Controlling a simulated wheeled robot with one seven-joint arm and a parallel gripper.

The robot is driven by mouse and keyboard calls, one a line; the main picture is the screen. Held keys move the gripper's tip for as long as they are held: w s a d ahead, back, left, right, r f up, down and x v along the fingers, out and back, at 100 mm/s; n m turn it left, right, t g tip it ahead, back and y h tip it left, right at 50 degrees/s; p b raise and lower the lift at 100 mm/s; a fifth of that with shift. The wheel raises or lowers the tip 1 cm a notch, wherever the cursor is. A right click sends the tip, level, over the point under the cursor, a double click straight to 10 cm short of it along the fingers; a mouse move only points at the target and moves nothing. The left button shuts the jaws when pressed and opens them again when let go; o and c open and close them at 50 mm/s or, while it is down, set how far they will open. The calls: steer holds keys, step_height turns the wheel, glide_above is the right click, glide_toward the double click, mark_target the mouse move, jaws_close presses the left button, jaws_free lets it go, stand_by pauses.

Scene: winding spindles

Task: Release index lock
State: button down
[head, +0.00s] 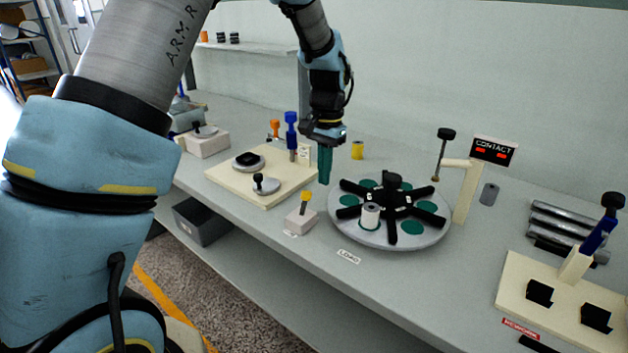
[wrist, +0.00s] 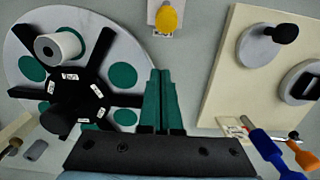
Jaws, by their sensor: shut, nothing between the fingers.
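The likely index lock is a small pale block with a yellow-topped lever (head: 303,200), left of the round table near the LOAD label. In the wrist view the yellow knob (wrist: 167,18) is at the top centre. The grey index table (head: 375,235) carries a black spoked hub, green discs and one white spool (head: 370,215); the spool (wrist: 58,46) also shows in the wrist view. My gripper (head: 324,182) points down above the bench, behind the block and left of the table. Its green fingers (wrist: 159,75) are together and empty, apart from the yellow knob.
A cream board (head: 225,173) with grey discs and a blue-handled lever (head: 291,130) lies to the left. A CONTACT sign (head: 493,151) and post with a black-knobbed rod stand right of the table. A cream rework fixture (head: 515,280) is at the front right.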

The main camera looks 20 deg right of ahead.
mark_target(306, 196)
steer(key=shift+a+f, duration=0.1)
steer(key=shift+f, duration=0.85)
steer(key=shift+s+a+f+p, duration=0.15)
steer(key=shift+f+p, duration=0.15)
steer(key=shift+p, duration=0.25)
steer(key=shift+s+a+r+p, duration=0.25)
steer(key=shift+s+a+r, duration=0.05)
steer(key=shift+a, duration=0.25)
steer(key=shift+s+a+r+p, duration=0.25)
steer(key=shift+s+a, duration=0.05)
steer(key=shift+a, duration=0.2)
steer(key=shift+s+a, duration=0.2)
steer(key=shift+a, duration=0.2)
